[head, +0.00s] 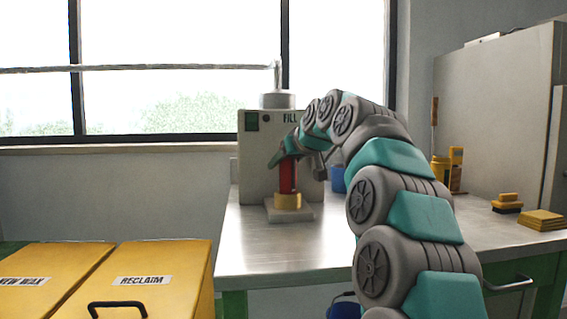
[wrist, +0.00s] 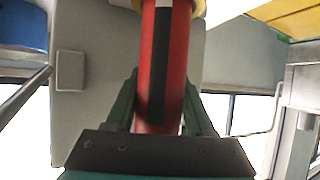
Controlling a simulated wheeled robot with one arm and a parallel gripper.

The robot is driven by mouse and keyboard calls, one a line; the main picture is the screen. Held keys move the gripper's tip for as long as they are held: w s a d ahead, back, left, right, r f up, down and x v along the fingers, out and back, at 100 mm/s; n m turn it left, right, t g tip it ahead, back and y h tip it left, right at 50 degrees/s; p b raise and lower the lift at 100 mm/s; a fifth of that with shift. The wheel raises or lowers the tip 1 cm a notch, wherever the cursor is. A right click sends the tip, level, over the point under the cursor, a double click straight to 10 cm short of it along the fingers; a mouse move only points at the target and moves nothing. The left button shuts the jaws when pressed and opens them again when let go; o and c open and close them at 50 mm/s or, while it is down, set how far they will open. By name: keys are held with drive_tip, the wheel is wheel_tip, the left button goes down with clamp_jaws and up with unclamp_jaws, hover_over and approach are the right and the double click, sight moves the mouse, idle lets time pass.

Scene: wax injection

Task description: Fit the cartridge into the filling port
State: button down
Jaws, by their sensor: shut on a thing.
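The red cartridge (head: 288,178) stands upright at the front of the beige filling machine (head: 258,165) marked FILL. My gripper (head: 287,158) is shut on its upper part, and the dark fingers hide that end. In the wrist view my gripper (wrist: 163,100) has a finger on each side of the cartridge (wrist: 148,60), which shows a black stripe. The brass-yellow filling port (head: 288,202) sits directly below the cartridge on a grey base plate (head: 272,216). The cartridge's lower end meets the port's rim in the picture; I cannot tell how deep it sits.
The machine stands on a steel bench (head: 255,255). A blue container (head: 338,180) is behind my arm. Yellow blocks (head: 541,219) lie at the right, near a grey cabinet (head: 495,120). Yellow bins, one labelled RECLAIM (head: 165,255), stand at the lower left.

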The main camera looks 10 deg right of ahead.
drive_tip(key=shift+c, duration=0.9)
unclamp_jaws()
drive_tip(key=v, duration=0.7)
drive_tip(key=shift+s, duration=0.35)
drive_tip(key=shift+d+r, duration=0.1)
drive_tip(key=shift+r, duration=0.05)
